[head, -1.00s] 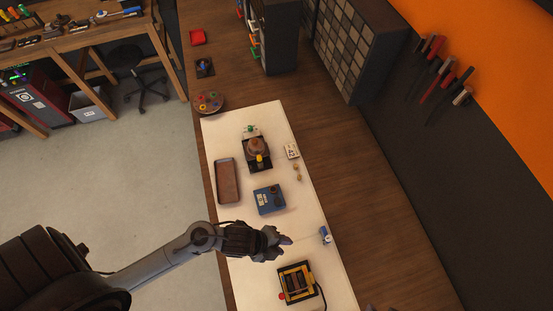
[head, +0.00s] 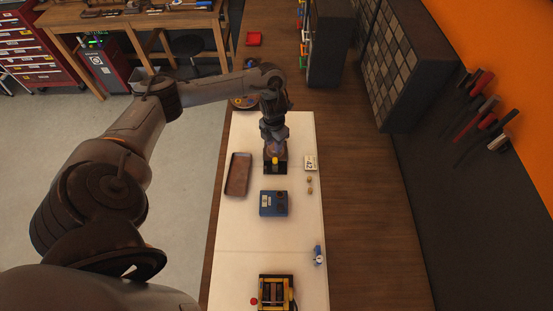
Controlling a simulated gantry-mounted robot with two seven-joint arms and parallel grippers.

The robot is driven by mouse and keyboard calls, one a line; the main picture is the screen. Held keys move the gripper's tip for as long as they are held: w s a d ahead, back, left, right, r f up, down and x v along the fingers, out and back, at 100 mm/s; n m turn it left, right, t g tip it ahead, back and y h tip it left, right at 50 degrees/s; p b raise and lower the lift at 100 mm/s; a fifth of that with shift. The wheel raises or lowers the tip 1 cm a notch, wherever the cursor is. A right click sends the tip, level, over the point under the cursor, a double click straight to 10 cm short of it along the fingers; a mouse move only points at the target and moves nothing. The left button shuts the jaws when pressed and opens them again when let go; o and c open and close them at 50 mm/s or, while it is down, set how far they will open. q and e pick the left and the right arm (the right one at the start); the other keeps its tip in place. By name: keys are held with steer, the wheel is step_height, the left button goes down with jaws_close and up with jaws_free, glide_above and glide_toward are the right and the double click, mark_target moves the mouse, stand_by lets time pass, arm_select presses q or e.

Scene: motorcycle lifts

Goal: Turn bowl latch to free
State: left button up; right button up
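The device with the rounded bowl (head: 275,153) stands on a dark base (head: 269,169) on the white mat, with a yellow part (head: 275,160) at its near side. My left gripper (head: 274,141) points down at the top of the bowl from the far side. It covers the bowl's top and far part, so I cannot make out the latch. The fingers are dark and small here. I cannot tell whether they touch the bowl or how far apart they are. My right gripper is not in view.
On the white mat (head: 267,236) are a brown tray (head: 238,174), a blue box (head: 273,203), a number card (head: 310,163), small brass pieces (head: 309,184), a blue-and-white item (head: 318,255) and a yellow-black device (head: 276,292). A dark cabinet (head: 327,45) stands beyond.

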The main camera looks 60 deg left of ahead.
mark_target(275, 159)
arm_select(q)
step_height(275, 159, down, 8)
steer(key=shift+d+f+b, duration=0.1)
steer(key=shift+f+b, duration=0.1)
steer(key=shift+b, duration=0.5)
steer(key=shift+f, duration=1)
jaws_close()
